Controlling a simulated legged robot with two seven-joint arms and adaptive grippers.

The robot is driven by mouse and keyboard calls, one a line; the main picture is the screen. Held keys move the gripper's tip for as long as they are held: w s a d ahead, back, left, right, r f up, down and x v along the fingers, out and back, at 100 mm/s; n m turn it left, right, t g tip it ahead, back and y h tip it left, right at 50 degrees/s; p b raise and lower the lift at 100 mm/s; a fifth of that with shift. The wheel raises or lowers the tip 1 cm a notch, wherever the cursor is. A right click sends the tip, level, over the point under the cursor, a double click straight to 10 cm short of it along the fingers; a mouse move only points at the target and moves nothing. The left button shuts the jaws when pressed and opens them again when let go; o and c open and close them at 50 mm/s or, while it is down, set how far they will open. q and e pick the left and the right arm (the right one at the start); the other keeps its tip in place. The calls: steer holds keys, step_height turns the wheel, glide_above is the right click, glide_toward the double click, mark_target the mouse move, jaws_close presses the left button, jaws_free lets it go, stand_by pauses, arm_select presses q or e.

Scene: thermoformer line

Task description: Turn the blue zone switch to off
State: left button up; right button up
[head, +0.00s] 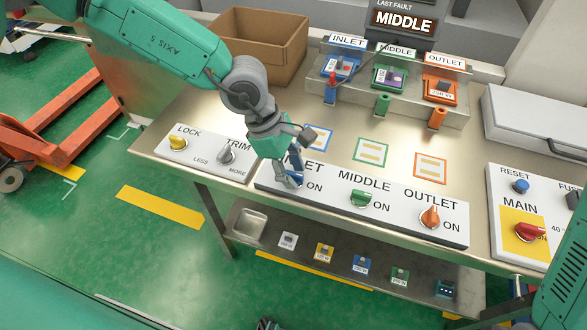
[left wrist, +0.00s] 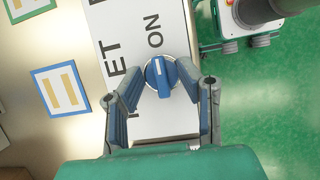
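The blue zone switch (head: 294,181) is a round blue knob on the white panel (head: 400,221), under the INLET label, which my arm partly covers. In the left wrist view the blue switch (left wrist: 161,77) shows clearly, its white mark pointing towards the word ON. My left gripper (head: 289,172) is over the switch, pointing down. In the left wrist view the left gripper's fingers (left wrist: 158,84) are open, one on each side of the knob, with visible gaps.
The green MIDDLE knob (head: 361,198) and orange OUTLET knob (head: 430,216) sit to the right on the same panel. The LOCK and TRIM panel (head: 199,158) lies to the left. A MAIN switch (head: 530,231) is at far right. A cardboard box (head: 256,40) stands behind.

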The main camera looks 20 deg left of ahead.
arm_select(q)
jaws_close()
steer(key=shift+n, duration=0.4)
steer(key=shift+n+t+b, duration=0.7)
steer(key=shift+n+b, duration=0.35)
steer(key=shift+n, duration=0.05)
steer(key=n+t+b, duration=0.1)
steer(key=n+b, duration=0.2)
steer(key=b, duration=0.1)
steer(key=n+t+y+b, duration=0.1)
steer(key=n+b, duration=0.3)
steer(key=shift+d+y, duration=0.1)
steer(key=shift+y, duration=0.2)
steer(key=n+t+y+b, duration=0.1)
steer(key=n+b, duration=0.1)
steer(key=n, duration=0.1)
steer(key=shift+n+b, duration=0.3)
steer(key=shift+n, duration=0.1)
steer(key=shift+r+n+y+b, duration=0.15)
steer(key=shift+n+y+b, duration=0.6)
steer(key=shift+n, duration=1.25)
steer(key=shift+y, duration=0.25)
